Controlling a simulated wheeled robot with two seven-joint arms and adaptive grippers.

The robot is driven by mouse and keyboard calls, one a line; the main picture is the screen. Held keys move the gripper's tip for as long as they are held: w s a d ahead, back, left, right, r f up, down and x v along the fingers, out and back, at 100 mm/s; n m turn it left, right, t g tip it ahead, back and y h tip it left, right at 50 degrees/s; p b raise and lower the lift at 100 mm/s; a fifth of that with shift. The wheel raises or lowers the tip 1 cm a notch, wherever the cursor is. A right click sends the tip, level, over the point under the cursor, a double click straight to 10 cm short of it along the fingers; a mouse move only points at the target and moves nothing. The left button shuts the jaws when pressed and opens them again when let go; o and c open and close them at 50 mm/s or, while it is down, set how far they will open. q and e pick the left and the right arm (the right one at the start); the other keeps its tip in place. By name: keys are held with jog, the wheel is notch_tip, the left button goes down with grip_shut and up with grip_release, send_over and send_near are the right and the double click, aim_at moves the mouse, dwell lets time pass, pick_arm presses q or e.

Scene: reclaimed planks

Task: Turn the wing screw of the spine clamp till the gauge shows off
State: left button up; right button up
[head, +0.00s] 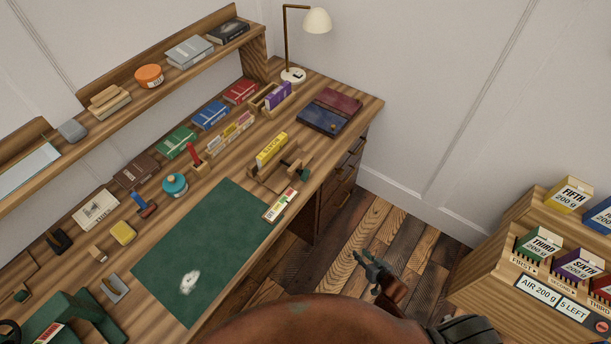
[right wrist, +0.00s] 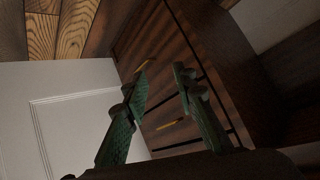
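The wooden spine clamp (head: 262,181) stands near the desk's front edge, with a yellow book (head: 271,150) upright in it. A dark green wing screw (head: 304,172) appears on its right side. A small gauge strip (head: 280,205) with white, green and red parts lies in front of the clamp; its reading is too small to tell. My right gripper (head: 371,262) is beyond the desk's front edge, over the floor, well apart from the clamp. In the right wrist view its green fingers (right wrist: 155,82) are spread and empty. My left gripper is not in view.
A green mat (head: 215,245) covers the desk front, left of the clamp. Desk drawers (head: 340,185) face the floor. A wooden stand (head: 525,270) with boxes is at right.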

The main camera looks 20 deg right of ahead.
jog(key=w+a+r+t+y, duration=0.3)
jog(key=w+a+r+y, duration=0.1)
jog(key=w+r, duration=1.05)
jog(key=n+y+b, duration=0.2)
jog(key=y, duration=0.4)
send_near(305, 174)
jog(key=w+a+f, duration=0.1)
jog(key=w+a, duration=0.1)
jog(key=shift+t, duration=0.4)
jog(key=x, duration=0.4)
jog(key=b+x, duration=0.1)
jog(key=x, duration=0.1)
jog(key=shift+w+a+f, duration=0.15)
jog(key=shift+w+f, duration=0.05)
jog(key=shift+f, duration=0.1)
jog(key=shift+w+a, duration=0.2)
jog(key=shift+w, duration=0.1)
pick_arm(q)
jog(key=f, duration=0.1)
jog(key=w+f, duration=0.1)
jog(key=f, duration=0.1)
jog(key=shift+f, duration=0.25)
pick_arm(e)
jog(key=shift+r, duration=0.1)
grip_shut()
